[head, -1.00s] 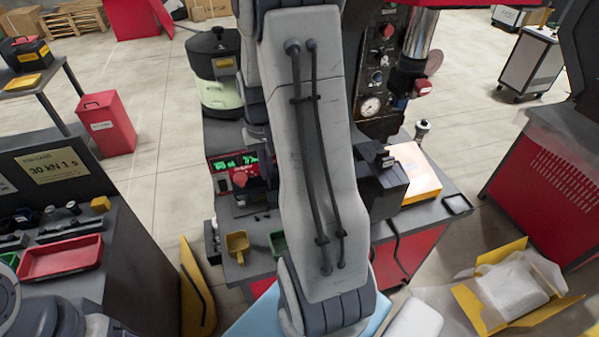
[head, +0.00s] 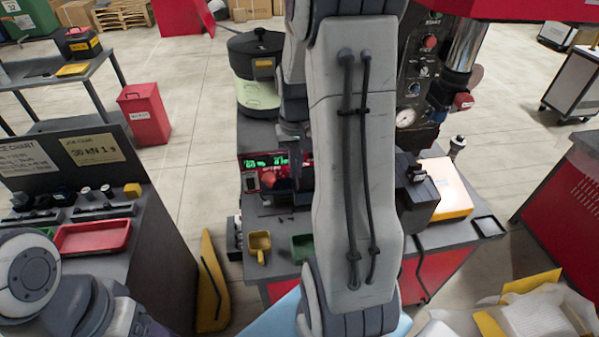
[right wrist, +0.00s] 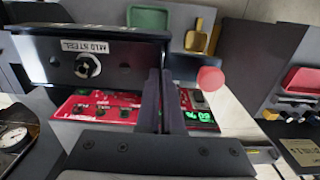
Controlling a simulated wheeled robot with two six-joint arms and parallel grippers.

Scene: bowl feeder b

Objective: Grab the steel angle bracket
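A dark part with a white "MILD STEEL" label and a round hole or nut (right wrist: 48,70) fills the upper left of the right wrist view. It looks like the steel angle bracket, with a flange along its top. In the head view I cannot pick it out with certainty behind my right arm. My right gripper (right wrist: 163,75) has its two dark fingers close together, with no thing visible between them. Its fingertips overlap the bracket's right end in the wrist view; I cannot tell whether they touch. My left gripper is out of view; only my left arm shows.
A red control box (head: 264,168) with green digits and a red knob (right wrist: 210,79) stand close by. A yellow scoop (head: 259,246) and green tray (head: 302,247) lie on the bench. The bowl feeder (head: 256,75) stands behind; the press gauge (head: 405,118) is right.

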